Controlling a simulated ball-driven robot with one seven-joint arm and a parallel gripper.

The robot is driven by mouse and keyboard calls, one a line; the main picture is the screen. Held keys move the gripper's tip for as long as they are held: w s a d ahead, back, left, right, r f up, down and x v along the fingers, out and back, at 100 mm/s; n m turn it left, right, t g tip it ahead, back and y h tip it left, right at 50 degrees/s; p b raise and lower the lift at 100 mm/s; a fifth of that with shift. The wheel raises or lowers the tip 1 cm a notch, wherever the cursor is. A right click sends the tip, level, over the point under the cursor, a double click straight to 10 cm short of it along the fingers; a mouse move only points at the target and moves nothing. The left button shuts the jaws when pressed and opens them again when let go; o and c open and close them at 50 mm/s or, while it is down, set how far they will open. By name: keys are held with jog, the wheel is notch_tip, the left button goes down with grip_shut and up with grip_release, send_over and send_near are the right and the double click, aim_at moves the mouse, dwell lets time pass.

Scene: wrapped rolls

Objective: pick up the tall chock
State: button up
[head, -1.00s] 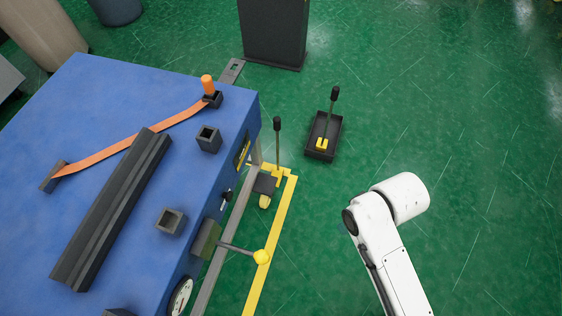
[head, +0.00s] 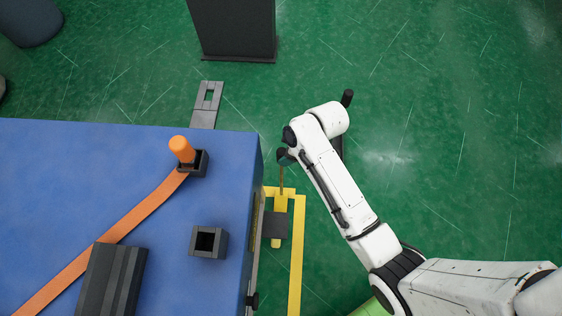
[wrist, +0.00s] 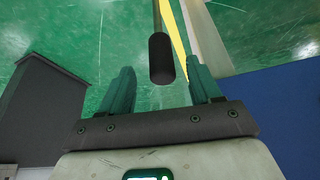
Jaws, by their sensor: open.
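A chock with a yellow base (head: 280,203) and a thin upright rod stands on the floor beside the blue bench. The rod's black grip (wrist: 161,56) shows in the wrist view. My gripper (wrist: 160,66) is open, with one green finger on each side of that grip and a gap at both sides. I cannot tell from height alone which chock is taller.
The blue bench (head: 100,165) fills the left, with an open black square holder (head: 208,242) and an orange strap (head: 140,215) on it. A dark cabinet (head: 235,30) stands at the back. Yellow floor tape (head: 297,255) runs beside the bench. The green floor at right is clear.

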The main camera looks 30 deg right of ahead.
jog(key=b+x, duration=0.1)
jog(key=x, duration=0.1)
jog(key=b+x, duration=0.1)
jog(key=x, duration=0.2)
jog(key=shift+s+f, duration=0.1)
jog(key=shift+f, duration=0.3)
jog(key=shift+c, duration=0.4)
grip_shut()
dwell(0.6)
jog(key=shift+r, duration=0.15)
